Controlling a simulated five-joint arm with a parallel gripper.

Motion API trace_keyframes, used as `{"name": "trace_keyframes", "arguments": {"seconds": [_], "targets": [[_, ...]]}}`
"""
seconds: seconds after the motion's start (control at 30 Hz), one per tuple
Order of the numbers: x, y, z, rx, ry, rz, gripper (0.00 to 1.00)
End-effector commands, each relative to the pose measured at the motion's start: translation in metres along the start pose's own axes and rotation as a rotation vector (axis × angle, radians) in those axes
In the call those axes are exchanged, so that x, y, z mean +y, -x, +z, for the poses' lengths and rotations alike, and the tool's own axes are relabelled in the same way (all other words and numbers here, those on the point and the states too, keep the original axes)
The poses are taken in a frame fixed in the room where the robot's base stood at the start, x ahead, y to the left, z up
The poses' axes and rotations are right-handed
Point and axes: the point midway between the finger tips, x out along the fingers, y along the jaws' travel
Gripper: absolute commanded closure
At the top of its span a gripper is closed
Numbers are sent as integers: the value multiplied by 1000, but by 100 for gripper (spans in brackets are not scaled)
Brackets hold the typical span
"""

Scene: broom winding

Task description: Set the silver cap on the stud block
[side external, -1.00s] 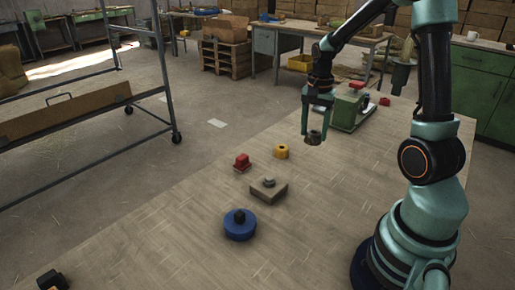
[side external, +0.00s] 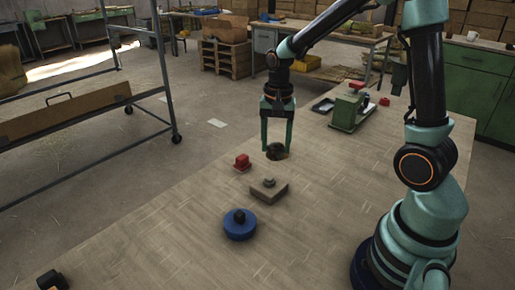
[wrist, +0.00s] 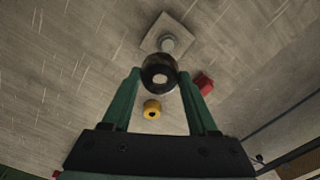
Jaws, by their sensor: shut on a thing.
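The silver cap (wrist: 158,84), a dark metallic ring with a hole, is between the fingertips of my gripper (wrist: 160,74). In the side external view my gripper (side external: 277,148) is shut on the cap (side external: 277,154) and points down above the table. The stud block (side external: 267,194) is a square grey-brown plate with a short stud on top. It lies on the table, nearer the camera than the held cap.
A red block (side external: 242,161) stands left of my gripper. A yellow ring (wrist: 152,113) shows in the wrist view; my gripper hides it from the side. A blue disc with a black knob (side external: 239,231) lies nearer the camera. A green machine (side external: 344,115) stands farther back.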

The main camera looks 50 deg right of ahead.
Motion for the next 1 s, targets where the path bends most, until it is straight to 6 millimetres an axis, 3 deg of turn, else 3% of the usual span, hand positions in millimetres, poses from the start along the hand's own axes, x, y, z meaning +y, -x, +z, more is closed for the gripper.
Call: {"name": "trace_keyframes", "arguments": {"seconds": [0.2, 0.7, 1.0], "targets": [[-12, -17, 21, 0, 61, 0, 92], [-12, -59, 21, -1, 61, 1, 93], [-12, -73, 21, 0, 61, 0, 93]]}}
